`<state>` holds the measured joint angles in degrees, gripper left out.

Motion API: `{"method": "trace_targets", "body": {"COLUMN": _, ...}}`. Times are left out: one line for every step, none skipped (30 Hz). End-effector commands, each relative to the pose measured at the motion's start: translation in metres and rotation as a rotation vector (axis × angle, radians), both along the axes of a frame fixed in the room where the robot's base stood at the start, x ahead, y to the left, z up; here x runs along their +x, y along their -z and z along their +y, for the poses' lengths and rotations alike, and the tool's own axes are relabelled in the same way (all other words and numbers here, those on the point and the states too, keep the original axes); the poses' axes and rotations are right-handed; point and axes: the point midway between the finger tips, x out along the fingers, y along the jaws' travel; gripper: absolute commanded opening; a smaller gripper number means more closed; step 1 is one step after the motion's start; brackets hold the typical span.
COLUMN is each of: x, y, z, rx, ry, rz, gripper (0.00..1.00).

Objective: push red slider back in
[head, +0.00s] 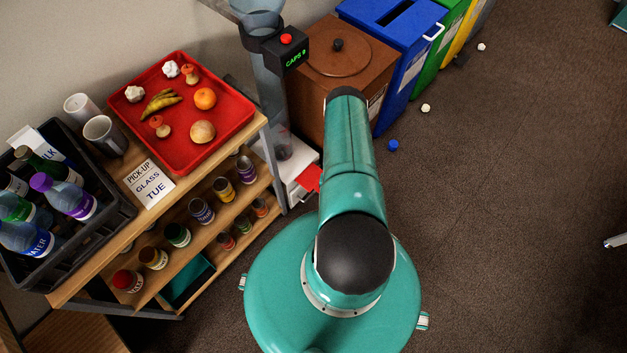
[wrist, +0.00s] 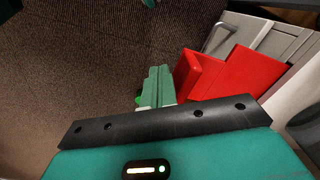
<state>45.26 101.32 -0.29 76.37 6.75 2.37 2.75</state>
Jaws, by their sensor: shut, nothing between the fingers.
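The red slider (head: 309,178) sticks out from the white base at the foot of the clear caps dispenser. In the wrist view the red slider (wrist: 245,72) is a flat plate with a raised front face, beside a grey and white housing. My gripper (wrist: 158,72) is shut and empty, its green fingers just left of the slider's front face. I cannot tell whether they touch it. In the head view my gripper is hidden behind my teal arm. The dispenser (head: 270,95) has a red button and a green display reading CAPS.
A wooden shelf unit left of the dispenser holds a red tray (head: 222,133) of fruit and several cans. A dark crate (head: 112,215) of bottles stands far left. A brown lidded bin (head: 355,55) and a blue bin (head: 400,40) stand behind. Carpet on the right is mostly clear.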

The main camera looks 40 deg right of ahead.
Motion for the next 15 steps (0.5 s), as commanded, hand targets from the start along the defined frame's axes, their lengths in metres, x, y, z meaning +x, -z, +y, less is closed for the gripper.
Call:
{"method": "trace_targets", "body": {"x": 0.004, "y": 0.000, "z": 0.000, "rx": -0.001, "ry": -0.002, "rz": -0.001, "gripper": 0.00}}
{"method": "trace_targets", "body": {"x": 0.005, "y": 0.000, "z": 0.000, "rx": -0.001, "ry": -0.002, "rz": -0.001, "gripper": 0.00}}
{"method": "trace_targets", "body": {"x": 0.008, "y": 0.000, "z": 0.001, "rx": -0.002, "ry": -0.002, "rz": -0.001, "gripper": 0.00}}
{"method": "trace_targets", "body": {"x": 0.009, "y": 0.000, "z": 0.001, "rx": -0.002, "ry": -0.002, "rz": -0.001, "gripper": 0.00}}
{"method": "trace_targets", "body": {"x": 0.011, "y": 0.000, "z": 0.001, "rx": -0.002, "ry": -0.002, "rz": -0.001, "gripper": 0.00}}
{"method": "trace_targets", "body": {"x": 0.013, "y": 0.000, "z": 0.001, "rx": -0.002, "ry": -0.001, "rz": -0.001, "gripper": 0.00}}
{"method": "trace_targets", "body": {"x": 0.014, "y": 0.000, "z": 0.001, "rx": -0.002, "ry": -0.001, "rz": -0.001, "gripper": 0.00}}
{"method": "trace_targets", "body": {"x": 0.016, "y": 0.000, "z": 0.001, "rx": -0.001, "ry": -0.001, "rz": -0.001, "gripper": 0.00}}
{"method": "trace_targets", "body": {"x": 0.018, "y": 0.000, "z": 0.001, "rx": -0.001, "ry": 0.000, "rz": -0.001, "gripper": 0.00}}
{"method": "trace_targets", "body": {"x": 0.020, "y": 0.000, "z": 0.001, "rx": -0.001, "ry": 0.000, "rz": -0.001, "gripper": 0.00}}
{"method": "trace_targets", "body": {"x": 0.021, "y": 0.000, "z": 0.002, "rx": -0.001, "ry": -0.001, "rz": -0.001, "gripper": 0.00}}
{"method": "trace_targets", "body": {"x": 0.024, "y": 0.000, "z": 0.002, "rx": -0.002, "ry": -0.001, "rz": -0.001, "gripper": 0.00}}
{"method": "trace_targets", "body": {"x": 0.025, "y": 0.000, "z": 0.002, "rx": -0.002, "ry": -0.001, "rz": -0.001, "gripper": 0.00}}
{"method": "trace_targets", "body": {"x": 0.027, "y": 0.000, "z": 0.002, "rx": -0.002, "ry": -0.001, "rz": -0.001, "gripper": 0.00}}
{"method": "trace_targets", "body": {"x": 0.029, "y": 0.000, "z": 0.003, "rx": -0.002, "ry": -0.001, "rz": -0.001, "gripper": 0.00}}
